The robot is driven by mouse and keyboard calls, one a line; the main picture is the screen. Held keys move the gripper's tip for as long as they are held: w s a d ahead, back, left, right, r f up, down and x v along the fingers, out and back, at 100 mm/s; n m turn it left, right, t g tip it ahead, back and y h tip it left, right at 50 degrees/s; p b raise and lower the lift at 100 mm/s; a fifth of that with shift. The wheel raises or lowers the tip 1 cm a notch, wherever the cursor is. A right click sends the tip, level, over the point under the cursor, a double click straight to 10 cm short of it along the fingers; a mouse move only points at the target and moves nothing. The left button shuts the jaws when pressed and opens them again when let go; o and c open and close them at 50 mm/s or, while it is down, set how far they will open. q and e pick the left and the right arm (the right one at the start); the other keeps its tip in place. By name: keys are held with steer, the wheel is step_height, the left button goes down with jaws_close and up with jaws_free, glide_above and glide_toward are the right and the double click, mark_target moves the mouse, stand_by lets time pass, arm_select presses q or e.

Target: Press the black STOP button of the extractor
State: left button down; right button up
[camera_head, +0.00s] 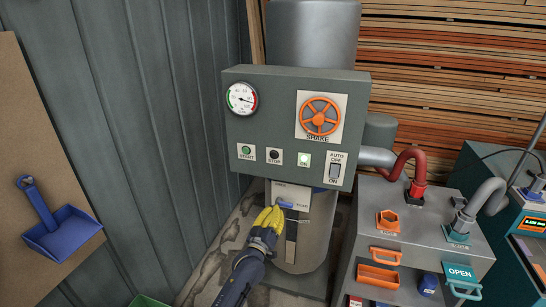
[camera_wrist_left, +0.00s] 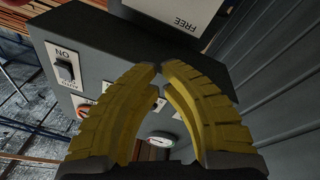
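The extractor's grey control panel (camera_head: 298,127) faces me in the head view. Its black STOP button (camera_head: 274,155) sits on a white plate, between the green START button (camera_head: 246,150) and a lit indicator (camera_head: 304,159). My left gripper (camera_head: 272,210), with yellow fingers, is below the panel's lower edge, under the STOP button and apart from it. In the left wrist view the fingertips (camera_wrist_left: 160,70) are together or almost so, with nothing between them. That view shows the panel (camera_wrist_left: 105,75) upside down; the STOP button cannot be made out there. My right gripper is not in view.
The panel also carries a gauge (camera_head: 242,98), an orange SHAKE wheel (camera_head: 319,117) and an AUTO/OFF/ON switch (camera_head: 336,171). A grey cabinet (camera_head: 415,225) stands right; a corrugated wall (camera_head: 165,120) is left.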

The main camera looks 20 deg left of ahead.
mark_target(274, 155)
arm_select(q)
steer(key=s+a+r+n+t+y, duration=0.2)
steer(key=r+n, duration=0.2)
steer(key=r, duration=0.6)
steer(key=s+a+r+n+t+y, duration=0.1)
steer(key=s+r+n+t+y, duration=0.1)
steer(key=r, duration=0.8)
steer(key=shift+a+n+t+y, duration=0.4)
steer(key=shift+n+t, duration=0.2)
steer(key=shift+n, duration=0.6)
steer(key=shift+w+d, duration=0.2)
steer(key=shift+w, duration=4.15)
steer(key=shift+w, duration=0.9)
steer(key=shift+s, duration=0.9)
